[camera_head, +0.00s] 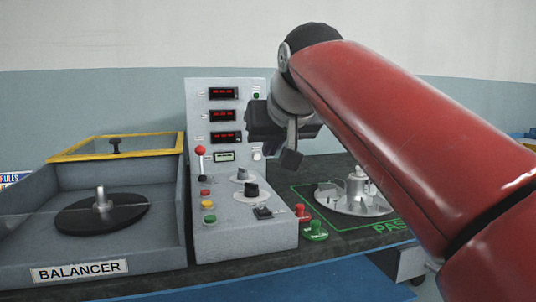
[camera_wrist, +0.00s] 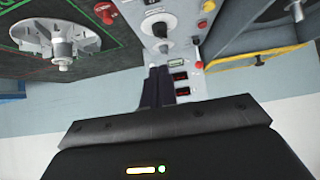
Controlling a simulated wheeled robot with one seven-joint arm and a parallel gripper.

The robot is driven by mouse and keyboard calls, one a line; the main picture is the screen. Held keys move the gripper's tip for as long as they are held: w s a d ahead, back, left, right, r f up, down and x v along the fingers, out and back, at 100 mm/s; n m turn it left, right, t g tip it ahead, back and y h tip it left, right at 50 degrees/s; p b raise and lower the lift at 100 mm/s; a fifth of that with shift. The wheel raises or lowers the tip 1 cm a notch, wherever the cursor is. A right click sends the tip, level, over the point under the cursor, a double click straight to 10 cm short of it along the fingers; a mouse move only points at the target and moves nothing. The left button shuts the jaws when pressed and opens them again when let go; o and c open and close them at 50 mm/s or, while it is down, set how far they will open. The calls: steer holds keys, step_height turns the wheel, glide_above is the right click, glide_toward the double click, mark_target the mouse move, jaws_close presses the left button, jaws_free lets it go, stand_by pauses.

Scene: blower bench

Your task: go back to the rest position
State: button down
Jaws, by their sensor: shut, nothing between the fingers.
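My gripper (camera_head: 291,158) is in front of the right edge of the grey control panel in the head view, partly hidden by my red arm. It is shut and empty. In the wrist view its two dark fingers (camera_wrist: 160,72) lie together, with the upside-down control panel (camera_wrist: 181,60) beyond them. In the head view the panel (camera_head: 226,167) stands upright, with red displays, knobs and coloured buttons. I cannot tell how far the fingers are from it.
The balancer (camera_head: 70,240) with a black disc (camera_head: 102,214) stands at left, its yellow-framed cover (camera_head: 117,147) raised. A silver impeller (camera_head: 356,192) sits in the green-outlined PASS area at right. Red (camera_head: 302,212) and green (camera_head: 315,231) knobs stand beside the panel.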

steer(key=shift+s+r, duration=0.1)
steer(key=s+d+f+m+g+h, duration=0.1)
steer(key=s+d+f, duration=0.3)
steer(key=s+f, duration=0.3)
steer(key=s+d+f+m+g+h, duration=0.1)
steer(key=s+d+f, duration=0.4)
steer(key=f, duration=1)
steer(key=s+d+f+m+g, duration=0.1)
steer(key=s+d+f, duration=0.4)
steer(key=s+f, duration=0.4)
step_height(320, 180, down, 2)
steer(key=shift+s+f+g+h, duration=0.1)
steer(key=shift+s+g+h, duration=0.1)
steer(key=shift+g+h, duration=0.2)
